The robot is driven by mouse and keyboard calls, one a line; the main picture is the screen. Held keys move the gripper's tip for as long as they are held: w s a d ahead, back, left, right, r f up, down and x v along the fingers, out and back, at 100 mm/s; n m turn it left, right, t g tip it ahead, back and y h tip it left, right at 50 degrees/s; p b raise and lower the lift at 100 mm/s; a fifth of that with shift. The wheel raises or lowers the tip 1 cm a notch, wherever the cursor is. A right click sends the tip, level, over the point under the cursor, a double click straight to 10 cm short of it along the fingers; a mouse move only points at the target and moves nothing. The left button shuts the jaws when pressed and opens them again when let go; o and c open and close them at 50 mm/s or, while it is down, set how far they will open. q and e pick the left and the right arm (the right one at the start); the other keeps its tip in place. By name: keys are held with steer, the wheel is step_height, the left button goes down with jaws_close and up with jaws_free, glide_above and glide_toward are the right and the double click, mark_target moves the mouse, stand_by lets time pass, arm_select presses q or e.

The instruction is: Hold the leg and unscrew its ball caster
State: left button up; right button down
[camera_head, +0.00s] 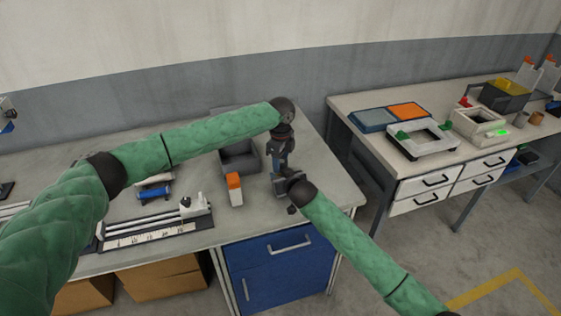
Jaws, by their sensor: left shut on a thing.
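My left gripper (279,168) points down over the right part of the grey workbench (225,224). It is shut on the leg, which is mostly hidden among the dark gripper parts. My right gripper (281,183) comes in from the front right and is close below the left one, at the same spot. Its fingers are too small and dark to tell whether they are open or shut. The ball caster cannot be made out clearly; it is hidden or too small. A small dark piece (291,209) shows just below the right gripper, near the bench's front edge.
A grey open bin (240,160) stands behind left of the grippers. A white bottle with an orange cap (235,190) stands close left. A ruler fixture (155,229) and a blue cylinder (154,192) lie further left. A second bench (359,101) stands right, across a gap.

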arm_select(q)
steer(key=n, duration=0.4)
steer(key=shift+d+n, duration=0.1)
steer(key=shift+n, duration=0.3)
steer(key=n, duration=0.4)
steer(key=shift+w+r+n, duration=0.1)
steer(key=shift+r+n, duration=0.05)
steer(key=shift+n, duration=0.15)
steer(key=o, duration=1.1)
